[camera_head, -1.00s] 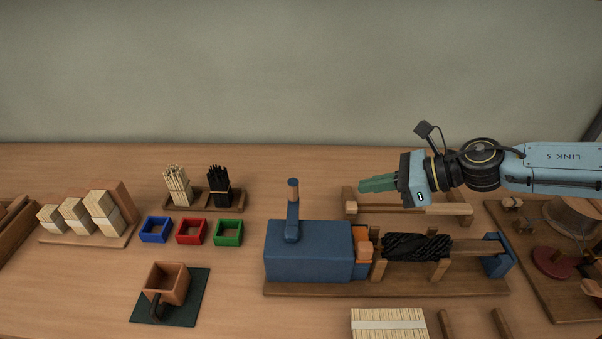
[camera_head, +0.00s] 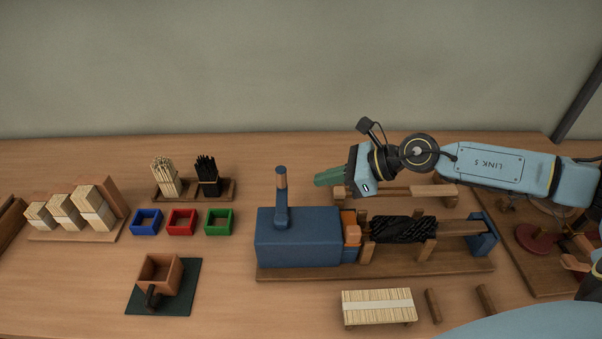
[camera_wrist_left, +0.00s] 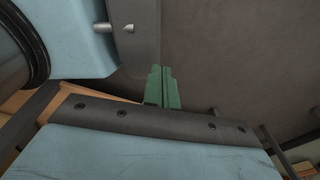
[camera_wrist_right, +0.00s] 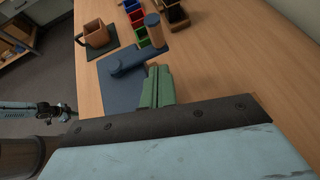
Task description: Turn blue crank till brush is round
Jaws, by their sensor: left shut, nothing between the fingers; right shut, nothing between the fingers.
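The blue crank (camera_head: 281,203) stands upright on top of the blue machine box (camera_head: 298,238), with a wooden grip at its top. The crank also shows in the right wrist view (camera_wrist_right: 135,57). The brush (camera_head: 403,229) is a black twisted bundle lying across wooden supports to the right of the box. My right gripper (camera_head: 319,180) is shut and empty, to the right of the crank grip and apart from it, its green fingers pointing left. My left gripper is outside the head view; in the left wrist view (camera_wrist_left: 160,72) its green fingers are together and empty.
Behind the brush lies a wooden rail stand (camera_head: 425,191). Blue, red and green frames (camera_head: 181,222) and bristle bundles (camera_head: 180,185) stand to the left. A slatted block (camera_head: 377,306) lies in front. The table between the frames and machine is clear.

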